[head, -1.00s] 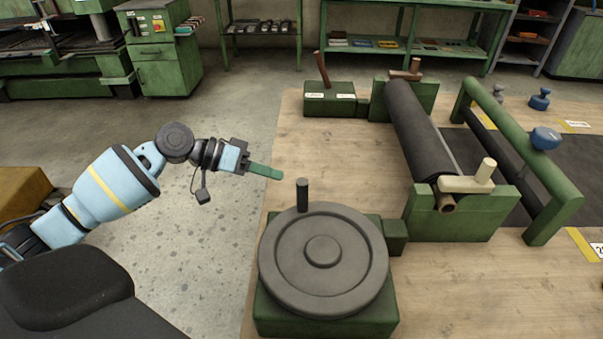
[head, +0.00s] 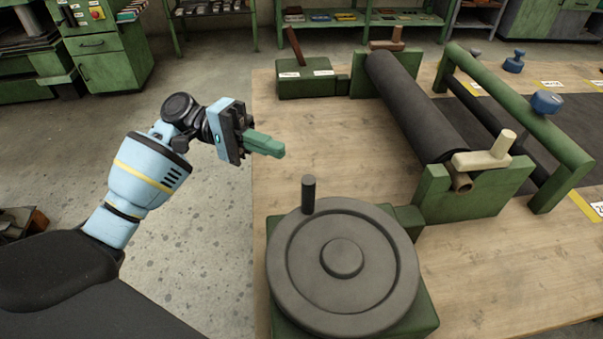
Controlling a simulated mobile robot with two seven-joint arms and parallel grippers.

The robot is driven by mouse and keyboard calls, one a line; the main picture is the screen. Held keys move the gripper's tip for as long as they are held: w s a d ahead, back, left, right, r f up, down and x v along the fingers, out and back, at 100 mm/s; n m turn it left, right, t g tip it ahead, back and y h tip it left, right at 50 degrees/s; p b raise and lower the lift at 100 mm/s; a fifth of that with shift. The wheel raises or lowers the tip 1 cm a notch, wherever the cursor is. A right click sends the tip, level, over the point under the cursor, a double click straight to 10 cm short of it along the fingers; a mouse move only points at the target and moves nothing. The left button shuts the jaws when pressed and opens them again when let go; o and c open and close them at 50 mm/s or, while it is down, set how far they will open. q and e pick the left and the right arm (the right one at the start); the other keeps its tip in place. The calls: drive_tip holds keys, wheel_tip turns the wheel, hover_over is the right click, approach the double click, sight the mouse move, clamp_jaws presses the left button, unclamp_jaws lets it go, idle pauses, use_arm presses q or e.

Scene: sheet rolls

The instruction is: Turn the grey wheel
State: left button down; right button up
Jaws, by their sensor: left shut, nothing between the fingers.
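The grey wheel (head: 377,290) lies flat on a green base (head: 424,310) at the bottom middle of the head view. It has a round hub (head: 342,257). A dark upright handle (head: 309,194) stands on its rim at the far left side. My left gripper (head: 280,151) has green fingers and is shut and empty. It is above the table's left edge, beyond the handle and a little to its left, apart from it and from the wheel. My right gripper is not in view.
A dark sheet roll (head: 415,110) rests in green supports right of the wheel, with a pale wooden lever (head: 485,157) at its near end. A green box with a brown lever (head: 308,80) stands behind. The wooden table (head: 320,145) is bare between them.

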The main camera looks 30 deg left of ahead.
sight(304, 180)
use_arm(q)
drive_tip(key=shift+s+d+p, duration=0.35)
drive_tip(key=shift+s+d, duration=0.3)
drive_tip(key=shift+d, duration=0.8)
drive_tip(key=shift+s+d+p, duration=0.4)
drive_tip(key=shift+s+d, duration=0.3)
drive_tip(key=shift+d, duration=0.7)
drive_tip(key=shift+s+d+p, duration=0.35)
drive_tip(key=shift+s+d, duration=0.3)
drive_tip(key=shift+d, duration=0.8)
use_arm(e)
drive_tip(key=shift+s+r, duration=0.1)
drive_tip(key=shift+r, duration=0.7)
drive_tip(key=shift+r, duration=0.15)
